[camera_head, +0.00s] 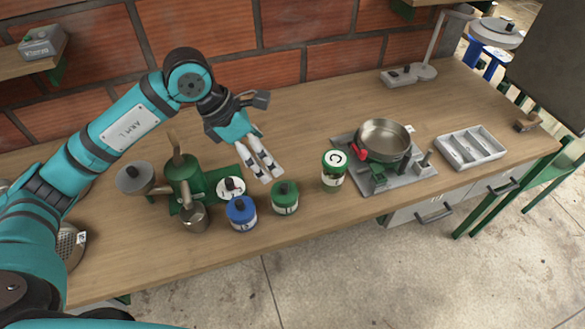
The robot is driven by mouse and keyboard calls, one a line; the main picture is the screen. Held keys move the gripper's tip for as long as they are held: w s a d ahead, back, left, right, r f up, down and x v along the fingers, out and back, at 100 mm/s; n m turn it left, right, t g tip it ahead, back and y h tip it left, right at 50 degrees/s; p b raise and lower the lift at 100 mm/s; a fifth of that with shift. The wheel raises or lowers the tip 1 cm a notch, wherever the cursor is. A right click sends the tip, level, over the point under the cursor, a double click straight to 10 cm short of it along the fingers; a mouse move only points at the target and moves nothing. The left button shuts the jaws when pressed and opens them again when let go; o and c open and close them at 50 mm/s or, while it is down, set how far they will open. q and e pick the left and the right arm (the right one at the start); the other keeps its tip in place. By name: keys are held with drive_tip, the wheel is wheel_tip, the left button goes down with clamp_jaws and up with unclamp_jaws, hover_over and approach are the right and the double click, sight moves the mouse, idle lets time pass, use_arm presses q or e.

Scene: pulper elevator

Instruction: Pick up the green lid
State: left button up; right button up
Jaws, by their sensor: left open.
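My left gripper (271,179) hangs above the counter, just behind and left of the small green-lidded jar in the picture. Its fingers are open, point down toward the front, and hold nothing. My right gripper is out of view.
A pan (384,139) sits on a grey stand to the right. A grey divided tray (470,149) lies farther right. The back middle counter is clear.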

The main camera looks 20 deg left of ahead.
use_arm(q)
drive_tip(key=w+a+y, duration=0.1)
drive_tip(key=w+a, duration=0.1)
drive_tip(key=p, duration=0.3)
hover_over(284, 185)
drive_tip(key=s+a, duration=0.2)
drive_tip(key=f, duration=0.8)
drive_tip(key=shift+w+f, duration=0.15)
drive_tip(key=shift+w, duration=0.1)
drive_tip(key=x, duration=0.2)
drive_tip(key=shift+w+f, duration=0.1)
drive_tip(key=shift+f, duration=0.25)
drive_tip(key=shift+d+f+p, duration=0.1)
drive_tip(key=shift+f+p, duration=0.05)
drive_tip(key=shift+p, duration=0.25)
drive_tip(key=p+x, duration=0.2)
drive_tip(key=x, duration=0.2)
drive_tip(key=shift+f, duration=0.55)
drive_tip(key=c, duration=1.1)
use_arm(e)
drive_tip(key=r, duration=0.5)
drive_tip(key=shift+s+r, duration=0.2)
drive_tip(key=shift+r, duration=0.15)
use_arm(q)
drive_tip(key=shift+r, duration=0.15)
